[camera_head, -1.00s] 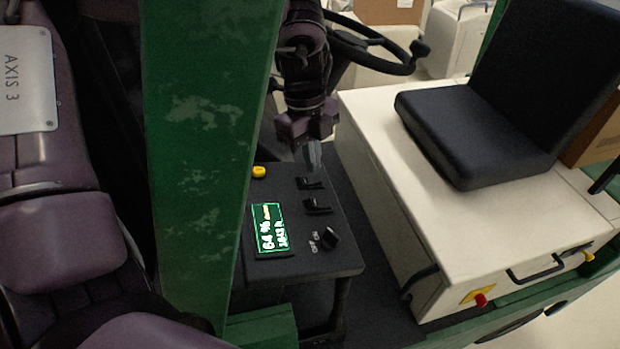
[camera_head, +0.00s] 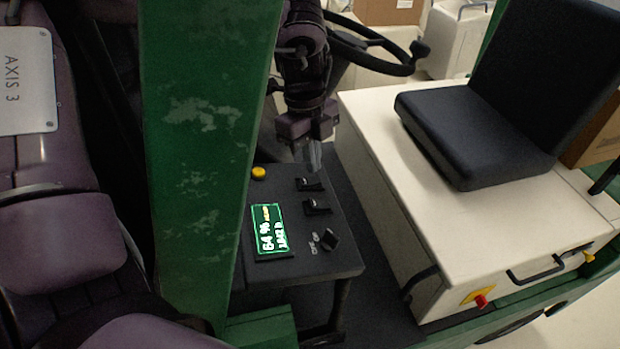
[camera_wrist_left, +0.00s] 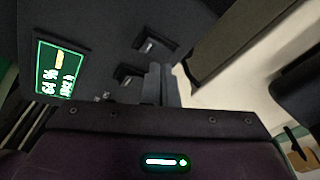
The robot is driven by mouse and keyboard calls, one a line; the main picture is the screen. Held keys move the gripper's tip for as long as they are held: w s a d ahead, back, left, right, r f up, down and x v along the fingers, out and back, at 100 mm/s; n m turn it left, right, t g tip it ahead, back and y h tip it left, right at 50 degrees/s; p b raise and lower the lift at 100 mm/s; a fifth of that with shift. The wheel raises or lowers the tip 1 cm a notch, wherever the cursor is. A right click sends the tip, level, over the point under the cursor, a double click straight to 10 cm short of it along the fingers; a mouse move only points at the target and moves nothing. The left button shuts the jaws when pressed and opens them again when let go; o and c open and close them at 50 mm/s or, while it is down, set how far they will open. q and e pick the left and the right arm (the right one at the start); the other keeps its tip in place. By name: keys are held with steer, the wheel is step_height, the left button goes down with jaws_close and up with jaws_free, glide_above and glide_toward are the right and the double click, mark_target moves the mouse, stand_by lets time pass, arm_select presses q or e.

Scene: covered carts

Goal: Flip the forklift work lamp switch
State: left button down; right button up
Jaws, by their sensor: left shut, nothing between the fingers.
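The forklift's dark control panel (camera_head: 285,230) carries two black rocker switches, an upper one (camera_head: 309,185) and a lower one (camera_head: 317,207). A rotary key knob (camera_head: 329,241) with on/off lettering sits below them. No label readable to me tells which rocker is the work lamp. My left gripper (camera_head: 314,157) is shut and empty, fingers pointing down just above the upper rocker; I cannot tell whether they touch it. In the left wrist view the shut fingers (camera_wrist_left: 156,85) cover part of the panel, beside one rocker (camera_wrist_left: 131,74), with another (camera_wrist_left: 150,46) beyond. My right gripper is not in view.
A green post (camera_head: 200,150) stands left of the panel, close to my left arm. A lit display (camera_head: 270,230) and a yellow button (camera_head: 259,173) are on the panel. The steering wheel (camera_head: 375,45) is behind, the black seat (camera_head: 490,130) on a cream housing (camera_head: 440,190) to the right.

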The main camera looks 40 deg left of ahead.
mark_target(313, 181)
arm_select(q)
steer(key=shift+f+b, duration=1.4)
steer(key=shift+f, duration=0.1)
stand_by(1.1)
steer(key=shift+s+r, duration=0.1)
steer(key=shift+w+r+p, duration=0.2)
steer(key=shift+r+p, duration=0.45)
steer(key=shift+r, duration=0.15)
steer(key=shift+s+r+p, duration=0.1)
steer(key=shift+r+p, duration=1.4)
steer(key=shift+r, duration=1.15)
steer(key=shift+f, duration=0.1)
